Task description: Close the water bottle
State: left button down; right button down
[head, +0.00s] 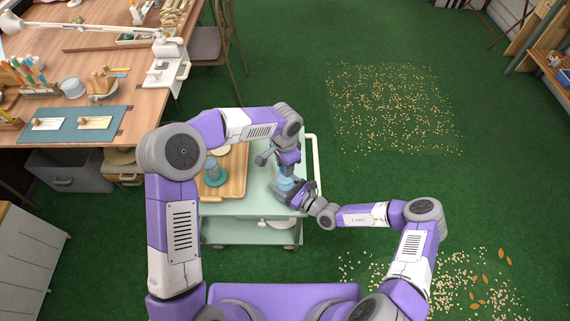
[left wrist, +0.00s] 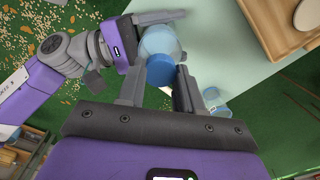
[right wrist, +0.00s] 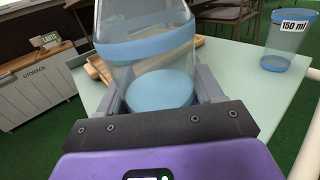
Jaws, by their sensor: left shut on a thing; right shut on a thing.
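The clear, blue-banded water bottle (head: 286,184) is at the right part of the cart. My right gripper (right wrist: 160,98) is shut on it; the bottle fills the middle of the right wrist view (right wrist: 147,55). In the left wrist view the bottle (left wrist: 158,42) lies just beyond a round blue cap (left wrist: 160,71). My left gripper (left wrist: 160,88) is shut on this cap, with a finger on each side. In the head view the left gripper (head: 287,170) is above the bottle. Cap and bottle line up closely; I cannot tell whether the cap is seated.
The pale green cart (head: 240,230) carries a wooden tray (head: 237,170) with a bluish clear vessel (head: 211,168). A clear cup marked 150 ml (right wrist: 282,40) stands near the cart's edge. A wooden workbench (head: 110,95) is at the left.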

pick_arm(q)
jog(key=c, duration=0.7)
grip_release()
jog(key=shift+c, duration=0.2)
jog(key=shift+r, duration=2.3)
jog(key=shift+c, duration=0.3)
jog(key=r+n, duration=0.1)
jog(key=n, duration=0.2)
jog(key=shift+r, duration=0.2)
notch_tip(320, 180, up, 2)
jog(key=n, duration=0.4)
